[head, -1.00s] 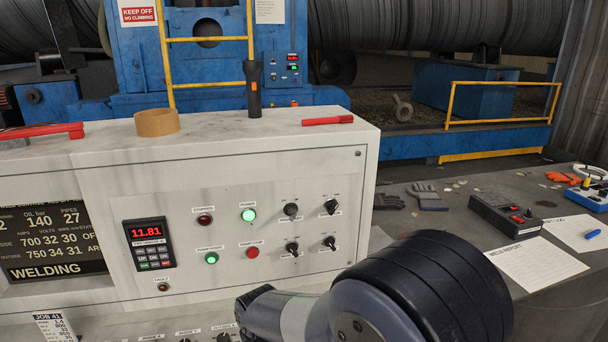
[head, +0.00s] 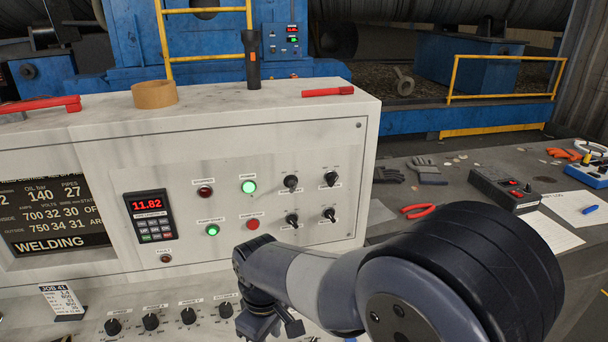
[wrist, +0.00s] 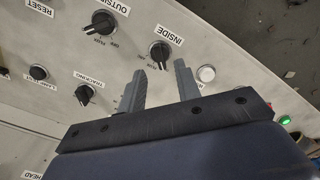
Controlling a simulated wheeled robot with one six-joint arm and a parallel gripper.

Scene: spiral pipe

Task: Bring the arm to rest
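My gripper (head: 272,326) is low in the head view, in front of the console's face. My arm reaches to it from the lower right. In the wrist view my gripper (wrist: 160,80) has its two grey fingers apart with nothing between them. The fingers point at a sloped panel (wrist: 215,45) with black knobs, close to the knob labelled INSIDE (wrist: 160,52). I cannot tell how far the fingertips are from the panel, but I see no knob held.
The white console (head: 325,120) carries a tape roll (head: 154,94), a black flashlight (head: 252,62) and a red marker (head: 328,92). At right, a dark bench holds gloves (head: 428,172), red pliers (head: 418,210) and a black box (head: 500,188). Several knobs line the lower panel.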

